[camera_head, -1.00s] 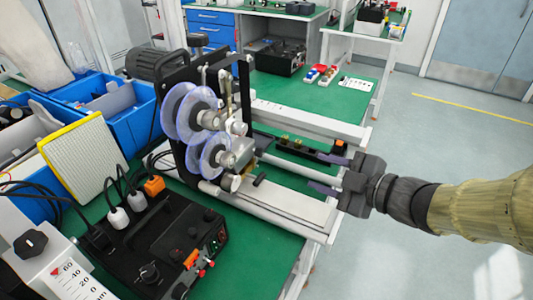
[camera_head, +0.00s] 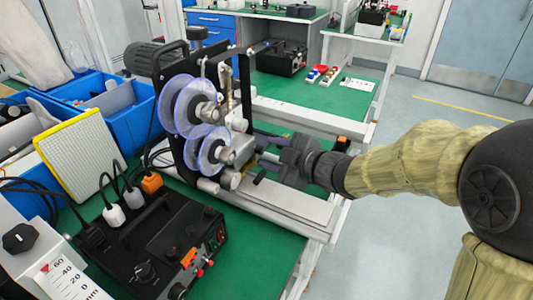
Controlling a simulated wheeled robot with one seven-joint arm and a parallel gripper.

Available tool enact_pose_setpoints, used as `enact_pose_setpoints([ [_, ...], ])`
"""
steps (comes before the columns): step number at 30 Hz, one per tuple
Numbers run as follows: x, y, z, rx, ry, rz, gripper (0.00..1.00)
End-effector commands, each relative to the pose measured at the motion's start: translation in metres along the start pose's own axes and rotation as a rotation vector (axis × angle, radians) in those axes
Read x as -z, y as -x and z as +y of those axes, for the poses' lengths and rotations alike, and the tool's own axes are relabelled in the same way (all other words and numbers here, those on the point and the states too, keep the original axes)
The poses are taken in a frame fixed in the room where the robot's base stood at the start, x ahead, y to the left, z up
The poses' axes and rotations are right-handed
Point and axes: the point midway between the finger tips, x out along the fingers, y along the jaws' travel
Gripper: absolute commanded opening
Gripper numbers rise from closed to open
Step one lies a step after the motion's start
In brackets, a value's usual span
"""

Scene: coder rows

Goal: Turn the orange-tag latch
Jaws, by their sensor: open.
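The coder machine (camera_head: 205,65) has a black upright plate with clear discs (camera_head: 187,103) and metal rollers on its front. My gripper (camera_head: 262,160) comes in from the right, close to the metal block (camera_head: 240,150) beside the discs. It is open, but its fingertips are partly hidden at the machine, and I cannot tell whether they touch it or surround anything. I cannot make out an orange-tag latch for sure; a small tan-orange patch (camera_head: 250,164) shows by the fingers. A small black handle (camera_head: 259,178) sticks out just below them.
A black control box (camera_head: 150,245) with an orange switch and an orange connector (camera_head: 152,183) stands at the front left. Blue bins (camera_head: 120,110) and a yellow-framed panel (camera_head: 82,155) are behind it. The pale rail (camera_head: 290,200) below my gripper is clear.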

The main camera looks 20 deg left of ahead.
Motion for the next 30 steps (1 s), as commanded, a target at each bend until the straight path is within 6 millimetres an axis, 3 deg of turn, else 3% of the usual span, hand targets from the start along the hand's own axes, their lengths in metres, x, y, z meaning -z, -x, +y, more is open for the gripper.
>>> enact_pose_setpoints([
  [6,0.000,-0.022,0.000,0.000,0.001,0.000,0.43],
  [14,0.000,-0.023,0.000,-0.001,0.001,0.000,0.43],
  [17,0.000,-0.023,0.000,-0.001,0.000,0.000,0.30],
  [21,0.000,-0.023,0.000,-0.001,0.000,0.000,0.02],
  [30,0.001,-0.022,0.003,0.010,-0.024,-0.002,0.00],
])
